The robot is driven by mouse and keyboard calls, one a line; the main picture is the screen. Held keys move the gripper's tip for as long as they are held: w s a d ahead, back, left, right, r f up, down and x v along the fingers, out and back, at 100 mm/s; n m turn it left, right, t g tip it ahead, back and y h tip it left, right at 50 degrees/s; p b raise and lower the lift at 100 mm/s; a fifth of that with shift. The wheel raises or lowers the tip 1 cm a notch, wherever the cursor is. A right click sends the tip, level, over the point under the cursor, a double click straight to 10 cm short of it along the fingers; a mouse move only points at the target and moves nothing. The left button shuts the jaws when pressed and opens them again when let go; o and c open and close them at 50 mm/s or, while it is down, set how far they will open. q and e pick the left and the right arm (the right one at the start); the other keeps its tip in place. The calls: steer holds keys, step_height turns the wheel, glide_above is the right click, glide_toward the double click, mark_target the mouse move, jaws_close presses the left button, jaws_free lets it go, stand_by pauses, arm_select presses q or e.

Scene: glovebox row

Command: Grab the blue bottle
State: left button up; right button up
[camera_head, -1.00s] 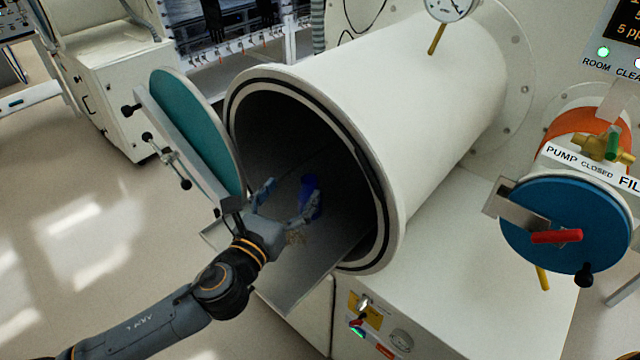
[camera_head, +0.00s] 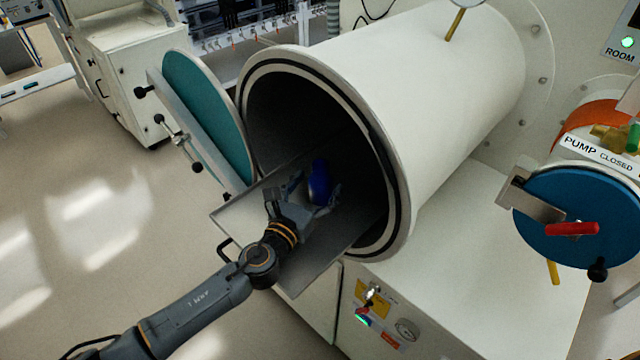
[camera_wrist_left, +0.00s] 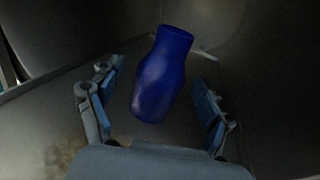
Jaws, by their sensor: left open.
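The blue bottle (camera_head: 319,183) stands on the metal tray (camera_head: 290,272) inside the mouth of the large white cylindrical chamber (camera_head: 440,110). My left gripper (camera_head: 310,194) is open over the tray at the chamber mouth, with the bottle just beyond and between its fingers. In the left wrist view the bottle (camera_wrist_left: 164,75) appears between the two open fingers (camera_wrist_left: 155,112), with gaps on both sides. Its lower end is nearest the gripper palm. My right gripper is in neither view.
A round teal door (camera_head: 207,115) stands open at the left of the chamber mouth. The chamber rim (camera_head: 400,225) surrounds the opening closely. A smaller port with a blue door (camera_head: 560,238) and red handle is at the right. Open floor lies at the left.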

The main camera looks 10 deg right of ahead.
arm_select(q)
steer(key=shift+x, duration=0.9)
steer(key=shift+s, duration=0.15)
steer(key=c, duration=0.6)
steer(key=shift+f, duration=0.1)
steer(key=c, duration=0.7)
